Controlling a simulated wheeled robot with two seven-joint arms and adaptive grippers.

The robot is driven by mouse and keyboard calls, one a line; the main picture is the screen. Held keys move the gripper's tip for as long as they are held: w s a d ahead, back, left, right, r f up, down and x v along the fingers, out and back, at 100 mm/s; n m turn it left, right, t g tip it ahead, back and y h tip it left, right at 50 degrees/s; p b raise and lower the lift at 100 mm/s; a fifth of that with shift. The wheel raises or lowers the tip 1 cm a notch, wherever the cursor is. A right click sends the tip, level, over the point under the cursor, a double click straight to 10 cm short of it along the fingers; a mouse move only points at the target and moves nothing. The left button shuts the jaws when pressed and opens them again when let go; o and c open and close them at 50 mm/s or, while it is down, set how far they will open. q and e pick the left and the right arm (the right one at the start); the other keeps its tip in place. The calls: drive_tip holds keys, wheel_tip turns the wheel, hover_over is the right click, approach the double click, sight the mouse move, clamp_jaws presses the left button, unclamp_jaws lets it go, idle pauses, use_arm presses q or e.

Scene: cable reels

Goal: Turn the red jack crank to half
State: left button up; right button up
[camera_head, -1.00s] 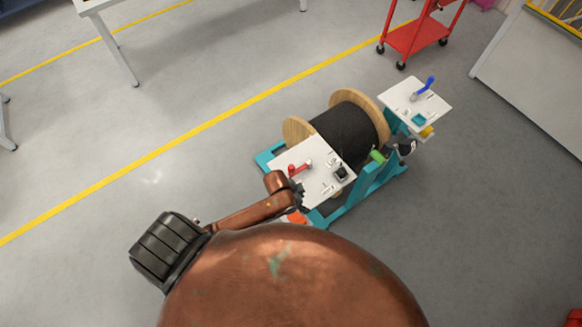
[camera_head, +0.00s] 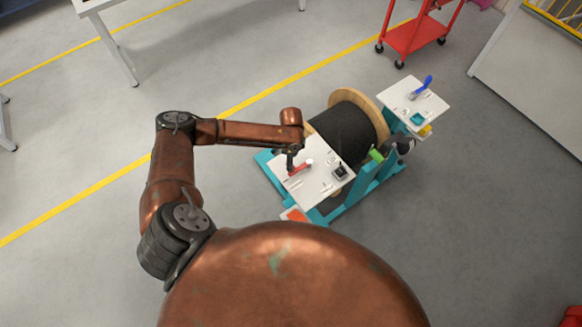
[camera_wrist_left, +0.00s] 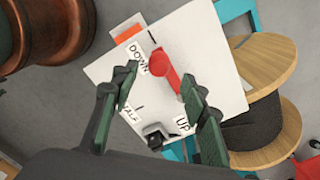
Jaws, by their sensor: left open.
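The red jack crank (camera_head: 300,168) sits on a white panel (camera_head: 318,185) at the near end of the reel stand. In the left wrist view the crank (camera_wrist_left: 168,72) has a round red end near the DOWN label (camera_wrist_left: 138,54) and its arm slants toward the right finger. HALF (camera_wrist_left: 130,115) and UP (camera_wrist_left: 183,125) labels also show. My left gripper (camera_wrist_left: 160,73) is open, with the crank between its fingers and closer to the right one. I cannot tell whether it touches. In the head view my left gripper (camera_head: 291,161) is over the crank, partly hiding it. My right gripper is not in view.
A black knob (camera_head: 340,172) is on the same panel. The cable reel (camera_head: 345,130) stands just behind it. A second panel (camera_head: 415,103) with a blue crank (camera_head: 421,88) is at the far side. A red cart (camera_head: 414,38) stands farther back.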

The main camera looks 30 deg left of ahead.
use_arm(q)
wheel_tip(320, 180, down, 6)
drive_tip(key=shift+f+b, duration=0.2)
drive_tip(key=shift+b, duration=0.15)
clamp_jaws()
idle(0.5)
